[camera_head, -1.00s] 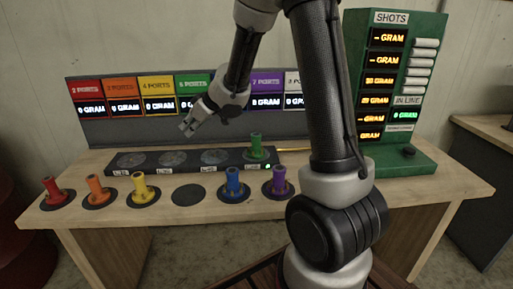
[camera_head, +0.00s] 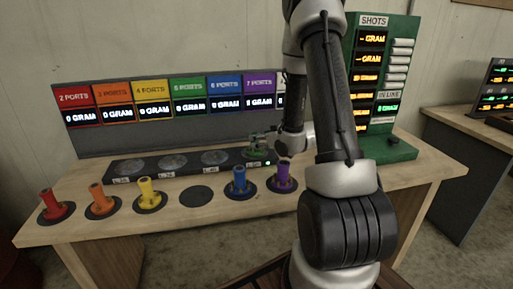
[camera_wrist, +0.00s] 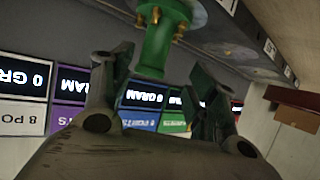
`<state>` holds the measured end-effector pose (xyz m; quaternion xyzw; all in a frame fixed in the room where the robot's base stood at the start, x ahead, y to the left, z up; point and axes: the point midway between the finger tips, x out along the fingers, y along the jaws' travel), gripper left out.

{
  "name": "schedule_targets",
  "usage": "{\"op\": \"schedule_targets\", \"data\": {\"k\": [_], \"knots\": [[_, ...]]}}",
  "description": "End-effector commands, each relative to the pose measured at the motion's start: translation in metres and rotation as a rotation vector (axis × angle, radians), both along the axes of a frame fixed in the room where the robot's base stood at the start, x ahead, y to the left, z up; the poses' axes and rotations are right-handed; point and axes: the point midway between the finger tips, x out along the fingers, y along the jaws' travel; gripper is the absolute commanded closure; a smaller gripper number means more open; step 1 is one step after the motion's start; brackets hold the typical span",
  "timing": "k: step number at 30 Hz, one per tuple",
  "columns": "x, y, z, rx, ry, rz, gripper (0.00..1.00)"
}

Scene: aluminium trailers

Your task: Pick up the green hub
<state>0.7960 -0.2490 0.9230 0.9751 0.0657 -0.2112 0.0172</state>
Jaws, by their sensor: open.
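The green hub (camera_head: 257,149) stands on the right end of the dark scale strip at the back of the table, partly hidden by my gripper in the head view. In the wrist view the green hub (camera_wrist: 160,42) is upside down at top centre, with brass fittings on its flange. My gripper (camera_wrist: 160,92) is open, with one finger on each side of the hub's lower stem in the picture. I cannot tell whether either finger touches it. In the head view my gripper (camera_head: 270,140) is beside the hub, reaching in from the right.
Red (camera_head: 52,205), orange (camera_head: 100,199), yellow (camera_head: 148,195), blue (camera_head: 239,184) and purple (camera_head: 282,178) hubs stand on dark discs along the table front. An empty disc (camera_head: 195,194) lies between yellow and blue. A display panel (camera_head: 130,130) stands behind, and a green shots cabinet (camera_head: 398,135) at right.

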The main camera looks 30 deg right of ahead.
Motion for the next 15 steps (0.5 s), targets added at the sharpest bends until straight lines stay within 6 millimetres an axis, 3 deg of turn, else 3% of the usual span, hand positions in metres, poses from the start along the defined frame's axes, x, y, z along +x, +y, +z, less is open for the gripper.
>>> {"op": "schedule_targets", "data": {"k": [6,15], "knots": [[-0.001,-0.01,-0.011,0.01,-0.032,-0.022,0.42],[0.034,-0.005,-0.025,0.01,-0.034,-0.02,0.42]]}}
